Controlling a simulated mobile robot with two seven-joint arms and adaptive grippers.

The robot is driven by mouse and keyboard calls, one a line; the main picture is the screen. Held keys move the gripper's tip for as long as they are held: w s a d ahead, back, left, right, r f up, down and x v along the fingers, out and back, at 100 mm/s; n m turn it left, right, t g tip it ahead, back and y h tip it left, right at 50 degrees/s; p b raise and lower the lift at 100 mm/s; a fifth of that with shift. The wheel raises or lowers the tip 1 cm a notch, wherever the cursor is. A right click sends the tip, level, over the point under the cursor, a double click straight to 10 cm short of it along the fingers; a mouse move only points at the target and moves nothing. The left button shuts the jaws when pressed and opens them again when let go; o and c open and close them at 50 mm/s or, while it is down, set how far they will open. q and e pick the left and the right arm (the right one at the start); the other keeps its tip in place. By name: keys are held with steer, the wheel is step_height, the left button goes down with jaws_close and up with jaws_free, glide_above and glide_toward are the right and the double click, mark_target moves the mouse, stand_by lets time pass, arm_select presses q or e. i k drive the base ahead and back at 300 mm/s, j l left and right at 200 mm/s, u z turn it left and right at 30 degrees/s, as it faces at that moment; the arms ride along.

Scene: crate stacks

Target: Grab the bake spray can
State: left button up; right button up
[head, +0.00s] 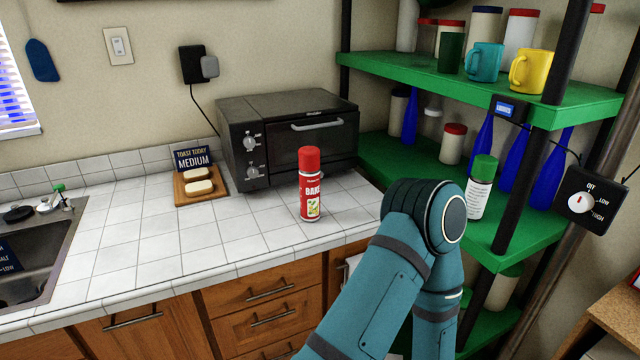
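The bake spray can (310,190) is red with a red cap and a pale label reading "BAKE". It stands upright on the white tiled counter (240,236), in front of the toaster oven and near the counter's front edge. One of my teal arms shows at the lower right, bent at a joint to the right of the can and apart from it in the picture. Neither my left nor my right gripper is in view.
A toaster oven (290,137) stands behind the can. A wooden board (187,200) with bread slices lies to the left, before a sign. The sink (35,260) is at far left. Green shelves (400,165) with bottles, jars and mugs stand right.

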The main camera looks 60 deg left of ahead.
mark_target(309, 156)
steer(key=u, duration=2)
steer(key=i+j+z, duration=0.1)
steer(key=j+z, duration=0.15)
steer(key=z, duration=0.2)
steer(key=j+z, duration=0.25)
steer(key=z, duration=0.25)
